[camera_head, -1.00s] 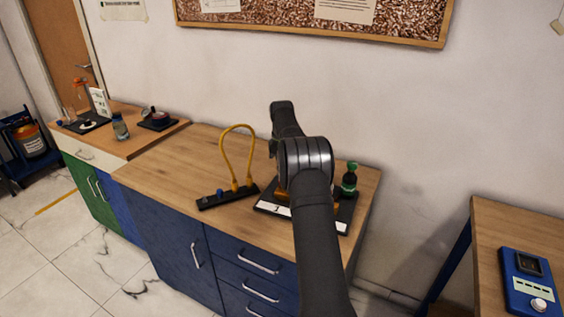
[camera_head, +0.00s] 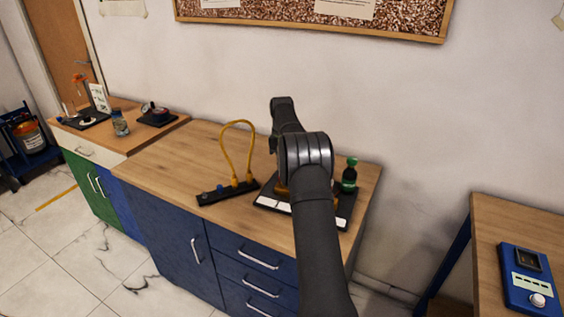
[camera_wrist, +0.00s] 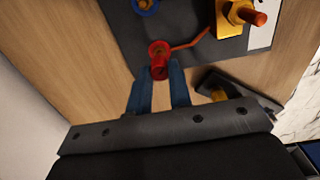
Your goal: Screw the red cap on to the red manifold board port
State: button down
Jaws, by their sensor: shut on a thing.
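In the wrist view, my gripper (camera_wrist: 160,74) is shut on the red cap (camera_wrist: 159,70), held between its two blue fingertips. A red ring (camera_wrist: 157,47) lies just beyond the cap at the edge of the dark manifold board (camera_wrist: 190,25). An orange-red strap (camera_wrist: 190,45) runs from it to the right over the board. I cannot tell whether the ring is the red port or part of the cap, nor whether cap and port touch.
A blue ring (camera_wrist: 145,5) and a brass fitting with an orange-red end (camera_wrist: 241,12) are on the board. A green-topped dark part (camera_head: 349,174) stands at its right. A black strip (camera_head: 227,193) with a yellow hose loop lies left.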

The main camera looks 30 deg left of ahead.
jog(key=shift+f, duration=0.15)
jog(key=shift+f, duration=1.05)
jog(key=shift+f, duration=0.15)
dwell(0.9)
jog(key=m, duration=0.5)
jog(key=shift+f, duration=0.1)
dwell(0.3)
jog(key=shift+m, duration=0.5)
jog(key=m, duration=0.4)
jog(key=shift+s, duration=0.1)
jog(key=shift+m, duration=0.3)
